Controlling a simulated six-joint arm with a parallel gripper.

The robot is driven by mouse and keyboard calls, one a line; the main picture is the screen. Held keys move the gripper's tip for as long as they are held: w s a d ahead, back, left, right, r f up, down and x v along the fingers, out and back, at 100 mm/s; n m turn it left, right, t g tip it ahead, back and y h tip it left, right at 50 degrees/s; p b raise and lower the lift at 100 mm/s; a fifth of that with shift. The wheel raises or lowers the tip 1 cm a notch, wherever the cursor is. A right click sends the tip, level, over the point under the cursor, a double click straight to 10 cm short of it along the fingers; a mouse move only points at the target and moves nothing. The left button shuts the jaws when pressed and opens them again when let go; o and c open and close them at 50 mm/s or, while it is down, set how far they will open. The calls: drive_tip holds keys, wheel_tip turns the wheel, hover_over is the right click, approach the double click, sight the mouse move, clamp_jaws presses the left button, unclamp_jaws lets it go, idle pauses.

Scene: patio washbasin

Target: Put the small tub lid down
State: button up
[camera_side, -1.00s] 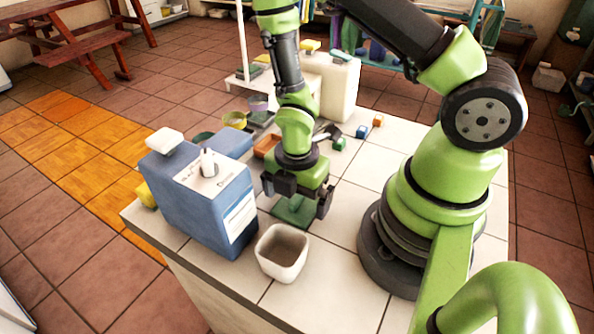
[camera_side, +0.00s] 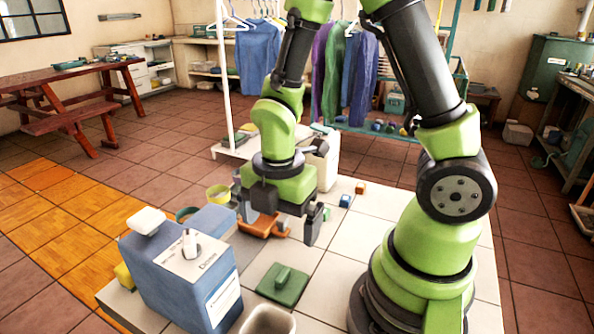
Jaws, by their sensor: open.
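A green square lid (camera_side: 270,292) with a raised bar handle lies flat on the white tiled top. It is apart from the pale open tub (camera_side: 268,318), which stands just in front of it and is cut off by the bottom edge of the picture. My gripper (camera_side: 279,228) is open and empty, with its fingers pointing down. It is above and behind the lid in the picture, clear of it. An orange-brown object (camera_side: 262,222) shows behind and between the fingers, partly hidden.
A large blue canister (camera_side: 185,275) with a white cap stands left of the lid. A white canister (camera_side: 326,165), a yellow ring-like item (camera_side: 217,194) and small blue (camera_side: 345,201) and orange (camera_side: 360,187) blocks are farther back. Tiles right of the lid are clear.

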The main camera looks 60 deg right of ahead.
drive_tip(key=s+r+m+t+y, duration=0.1)
drive_tip(key=s+r+m+t, duration=0.2)
drive_tip(key=r+m, duration=0.6)
drive_tip(key=s+a+r+m+t+y, duration=0.1)
drive_tip(key=s+r+m+t, duration=0.2)
drive_tip(key=r+m, duration=0.6)
drive_tip(key=m+t, duration=0.1)
drive_tip(key=m, duration=0.3)
drive_tip(key=shift+s+r, duration=0.15)
drive_tip(key=shift+s, duration=0.1)
